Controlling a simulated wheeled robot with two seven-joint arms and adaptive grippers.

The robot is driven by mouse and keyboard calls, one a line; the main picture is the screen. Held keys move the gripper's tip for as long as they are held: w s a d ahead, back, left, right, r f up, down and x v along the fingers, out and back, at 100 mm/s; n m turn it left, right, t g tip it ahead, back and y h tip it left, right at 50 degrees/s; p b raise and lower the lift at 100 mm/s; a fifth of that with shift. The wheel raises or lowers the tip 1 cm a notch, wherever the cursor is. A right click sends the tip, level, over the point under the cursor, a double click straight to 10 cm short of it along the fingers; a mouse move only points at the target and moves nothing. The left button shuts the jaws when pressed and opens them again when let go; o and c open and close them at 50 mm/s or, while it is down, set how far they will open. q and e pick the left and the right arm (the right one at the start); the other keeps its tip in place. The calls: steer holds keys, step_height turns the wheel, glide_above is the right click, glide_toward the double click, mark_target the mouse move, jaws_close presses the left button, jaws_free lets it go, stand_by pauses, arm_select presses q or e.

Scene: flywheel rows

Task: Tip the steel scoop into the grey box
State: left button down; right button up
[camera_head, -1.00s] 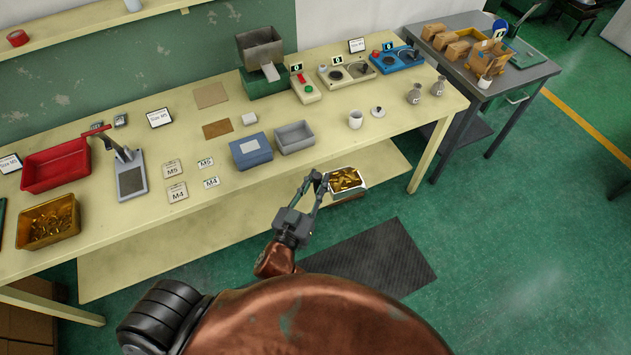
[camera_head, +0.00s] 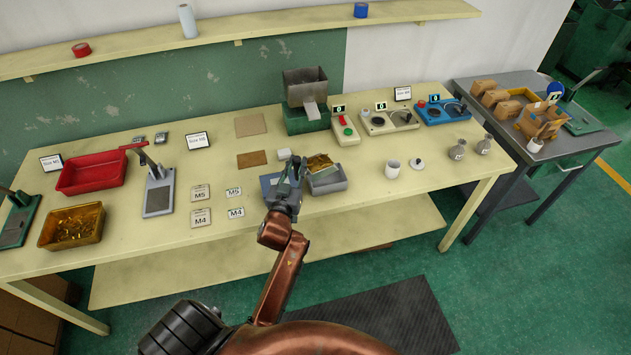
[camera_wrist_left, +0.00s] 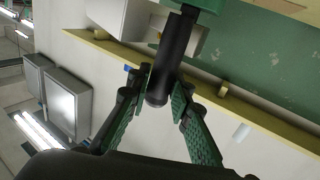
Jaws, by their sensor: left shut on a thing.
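The steel scoop (camera_head: 321,163) is filled with brass-coloured pieces and hangs over the grey box (camera_head: 329,185), covering much of its opening. The pieces are still heaped in the scoop, which looks roughly level. My left gripper (camera_head: 296,168) is shut on the scoop's handle, over the blue box just left of the grey one. In the left wrist view the dark handle (camera_wrist_left: 174,62) sits between the green-padded fingers. The grey box's inside is mostly hidden. My right gripper is not in view.
The blue box (camera_head: 268,182) is partly hidden by my left gripper. A hopper on a green base (camera_head: 307,117) stands behind the grey box. The bench front between is clear.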

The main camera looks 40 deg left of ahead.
arm_select(q)
steer(key=shift+w+a+f+m+g+p, duration=0.15)
steer(key=shift+w+a+f+g+p, duration=0.1)
steer(key=shift+w+a+f+p, duration=0.3)
steer(key=shift+w+a+f+m+g+p, duration=0.15)
steer(key=shift+a+f+g+p, duration=0.1)
steer(key=shift+f+p, duration=0.35)
steer(key=p, duration=0.2)
steer(key=w+r+g+p, duration=0.1)
steer(key=p, duration=0.1)
steer(key=shift+d+r+m, duration=0.2)
steer(key=shift+r+m, duration=0.05)
steer(key=shift+m, duration=0.15)
steer(key=w+r+m+g+p, duration=0.1)
steer(key=p, duration=0.3)
steer(key=w+d+r+g+p, duration=0.1)
steer(key=w+p, duration=0.1)
steer(key=p, duration=0.3)
steer(key=shift+r+m, duration=0.4)
steer(key=w+d+r+m+g+p, duration=0.1)
steer(key=w+d+m+g+p, duration=0.3)
steer(key=w+p, duration=0.5)
steer(key=shift+w+d+r+g+y, duration=0.15)
steer(key=shift+w+r+g+y, duration=0.25)
steer(key=shift+w+g, duration=0.65)
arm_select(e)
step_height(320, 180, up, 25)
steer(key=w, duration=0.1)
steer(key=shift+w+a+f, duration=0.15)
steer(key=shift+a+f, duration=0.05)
